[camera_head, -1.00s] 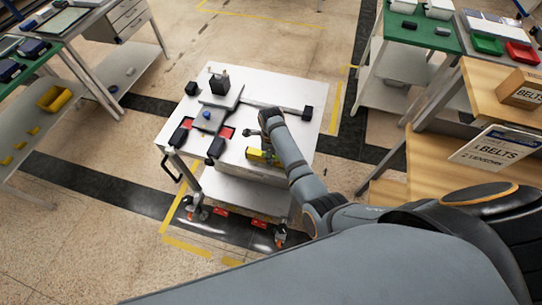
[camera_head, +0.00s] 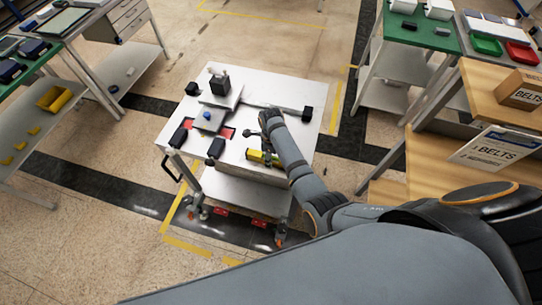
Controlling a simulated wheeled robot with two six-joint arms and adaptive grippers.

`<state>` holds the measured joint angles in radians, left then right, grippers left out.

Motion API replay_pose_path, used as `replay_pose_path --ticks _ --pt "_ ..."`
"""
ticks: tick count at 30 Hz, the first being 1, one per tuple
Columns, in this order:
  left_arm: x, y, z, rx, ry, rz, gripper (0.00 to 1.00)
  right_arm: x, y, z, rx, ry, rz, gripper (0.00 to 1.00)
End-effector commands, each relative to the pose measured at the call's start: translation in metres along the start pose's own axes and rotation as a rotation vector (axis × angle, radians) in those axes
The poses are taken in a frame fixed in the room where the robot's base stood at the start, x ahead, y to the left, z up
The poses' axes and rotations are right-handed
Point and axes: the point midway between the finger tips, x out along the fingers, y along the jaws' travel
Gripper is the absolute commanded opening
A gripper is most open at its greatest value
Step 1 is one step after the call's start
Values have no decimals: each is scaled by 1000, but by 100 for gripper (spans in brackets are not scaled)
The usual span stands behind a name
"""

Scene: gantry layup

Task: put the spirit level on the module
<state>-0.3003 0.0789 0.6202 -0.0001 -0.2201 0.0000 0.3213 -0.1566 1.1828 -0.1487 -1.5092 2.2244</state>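The yellow spirit level (camera_head: 262,157) lies near the front right of the white cart top (camera_head: 300,140). My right gripper (camera_head: 264,138) is just behind and above it, and my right arm comes in from the right. The fingers are too small and dark to tell whether they are open or touching the level. A grey plate-like unit (camera_head: 233,97) with a dark block (camera_head: 220,86) on it sits toward the back left of the cart; I take it as the module, but cannot be sure. A smaller grey plate with a blue knob (camera_head: 207,115) lies in front. My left gripper is out of view.
Several black blocks stand around the cart top, one at its right (camera_head: 307,113). Benches stand at left and right, with a BELTS box (camera_head: 522,91) on the right shelf. Floor around the cart is mostly clear.

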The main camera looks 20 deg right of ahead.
Motion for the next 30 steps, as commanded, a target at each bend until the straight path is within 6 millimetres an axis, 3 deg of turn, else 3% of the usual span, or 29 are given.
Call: replay_pose_path --ticks 1,6,12,14,20,30 --pt "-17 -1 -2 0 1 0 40 -17 0 0 0 -1 -1 51" --pt "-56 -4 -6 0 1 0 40 -55 0 0 0 -1 -1 51" --pt "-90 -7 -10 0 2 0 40 -95 0 0 0 -1 -1 51" --pt "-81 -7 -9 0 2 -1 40 -96 -1 1 0 -2 -3 51" --pt "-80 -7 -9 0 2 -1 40 -113 0 1 0 -1 0 51" --pt "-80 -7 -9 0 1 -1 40 -115 0 0 0 -1 -1 51"
